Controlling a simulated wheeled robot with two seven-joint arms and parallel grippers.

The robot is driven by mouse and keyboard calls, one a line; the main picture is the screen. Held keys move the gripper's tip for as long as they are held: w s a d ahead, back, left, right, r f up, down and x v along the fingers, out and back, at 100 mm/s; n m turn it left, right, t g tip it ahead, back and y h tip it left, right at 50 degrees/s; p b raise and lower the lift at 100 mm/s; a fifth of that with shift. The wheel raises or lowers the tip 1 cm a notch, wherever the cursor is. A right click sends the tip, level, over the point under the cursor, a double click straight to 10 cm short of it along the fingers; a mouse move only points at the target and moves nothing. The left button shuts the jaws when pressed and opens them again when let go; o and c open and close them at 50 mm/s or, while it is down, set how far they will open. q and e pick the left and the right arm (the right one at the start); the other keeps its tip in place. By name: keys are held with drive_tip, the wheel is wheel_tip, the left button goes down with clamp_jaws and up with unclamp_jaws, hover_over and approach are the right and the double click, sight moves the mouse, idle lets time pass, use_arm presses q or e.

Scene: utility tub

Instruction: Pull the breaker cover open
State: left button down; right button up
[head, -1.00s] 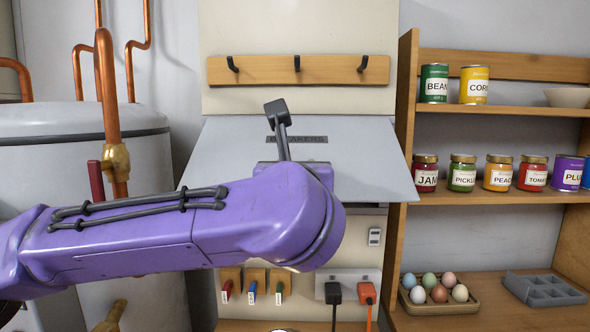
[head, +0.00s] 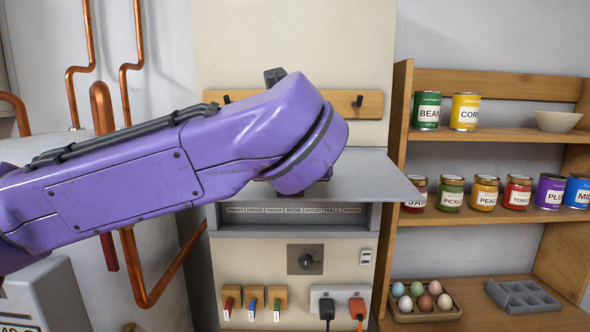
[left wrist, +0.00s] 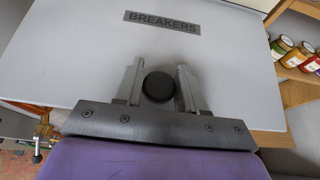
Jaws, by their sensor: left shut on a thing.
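The breaker cover (head: 375,180) is a pale grey panel, swung up on its top edge and nearly level in the head view. In the left wrist view the cover (left wrist: 235,65) fills most of the picture, with its BREAKERS label near the top. A round black knob (left wrist: 158,87) on it sits between the two fingers of my left gripper (left wrist: 160,78), which is shut on it. In the head view my purple left arm hides the gripper, the knob and part of the cover. The labelled breaker strip (head: 295,210) shows beneath the cover. My right gripper is not in view.
A wooden shelf with jars (head: 486,191) and cans stands close to the cover's right side. Copper pipes (head: 135,260) and a tank are on the left.

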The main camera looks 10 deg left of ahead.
use_arm(q)
drive_tip(key=shift+r, duration=0.95)
drive_tip(key=c, duration=0.8)
unclamp_jaws()
drive_tip(key=shift+c, duration=0.2)
drive_tip(key=shift+w+f, duration=0.1)
drive_tip(key=shift+w, duration=0.05)
drive_tip(key=b+v, duration=0.3)
drive_tip(key=v, duration=0.7)
drive_tip(key=shift+s, duration=0.25)
